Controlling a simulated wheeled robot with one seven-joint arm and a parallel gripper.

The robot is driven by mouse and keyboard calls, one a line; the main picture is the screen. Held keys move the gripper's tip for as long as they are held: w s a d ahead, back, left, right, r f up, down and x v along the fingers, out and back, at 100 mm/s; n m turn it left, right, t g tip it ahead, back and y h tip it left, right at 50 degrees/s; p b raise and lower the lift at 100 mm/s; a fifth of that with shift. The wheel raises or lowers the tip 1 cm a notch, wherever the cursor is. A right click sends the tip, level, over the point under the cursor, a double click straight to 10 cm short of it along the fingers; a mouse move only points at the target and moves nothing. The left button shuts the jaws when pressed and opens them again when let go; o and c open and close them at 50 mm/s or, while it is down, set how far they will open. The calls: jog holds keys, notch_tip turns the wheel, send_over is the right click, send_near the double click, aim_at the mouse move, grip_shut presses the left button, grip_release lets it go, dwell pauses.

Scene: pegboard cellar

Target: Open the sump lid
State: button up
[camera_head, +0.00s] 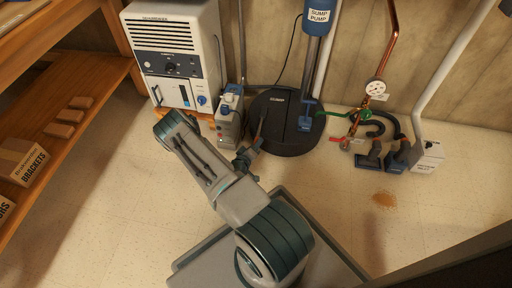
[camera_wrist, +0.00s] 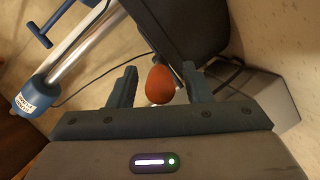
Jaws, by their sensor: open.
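The sump lid (camera_head: 290,115) is a black round cover on the floor by the back wall, in the head view. It looks closed, with a dark upright bar at its left side. My gripper (camera_head: 249,150) is low at the lid's front left edge. In the wrist view my gripper (camera_wrist: 159,80) is open, and a rounded red-orange knob (camera_wrist: 160,85) shows between its fingers. I see no finger closed on the knob. A dark body (camera_wrist: 185,30) lies behind the knob; my arm hides part of this area in the head view.
The blue sump pump (camera_head: 318,17) and its pipe rise at the lid's right; it also shows in the wrist view (camera_wrist: 38,95). A grey unit (camera_head: 229,125) and a white dehumidifier-like cabinet (camera_head: 178,55) stand left. Pipes with a gauge (camera_head: 375,87) are right. Front right floor is mostly clear.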

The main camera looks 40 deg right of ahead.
jog(key=shift+w+d, duration=0.2)
jog(key=shift+d, duration=0.2)
jog(key=shift+c, duration=0.4)
grip_shut()
jog(key=shift+a+r, duration=0.1)
